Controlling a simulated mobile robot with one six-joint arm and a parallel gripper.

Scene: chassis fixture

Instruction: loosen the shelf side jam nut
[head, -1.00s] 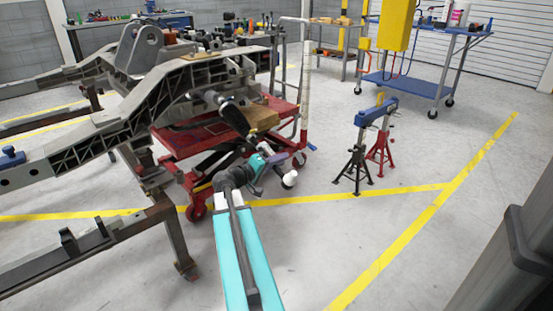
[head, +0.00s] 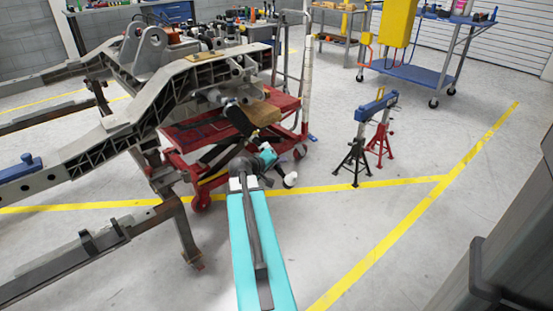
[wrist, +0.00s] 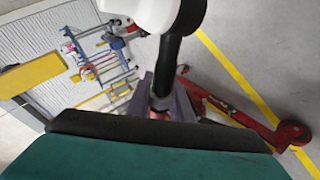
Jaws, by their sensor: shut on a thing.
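My gripper is small in the head view, at the far end of my teal arm beside the chassis end; its fingers do not show clearly there. In the wrist view my gripper (wrist: 163,104) shows as two grey-purple blocks around the end of a dark rod (wrist: 167,66). The blocks look shut on it. The chassis (head: 190,85), a grey metal frame, has a thick dark shaft (head: 240,119) at its near end. The jam nut is too small to make out in either view.
A red wheeled lift table (head: 190,135) with a wooden block (head: 262,112) stands under the chassis end. Two jack stands, black (head: 354,155) and red (head: 380,140), stand to the right. A blue cart (head: 420,85) is behind.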

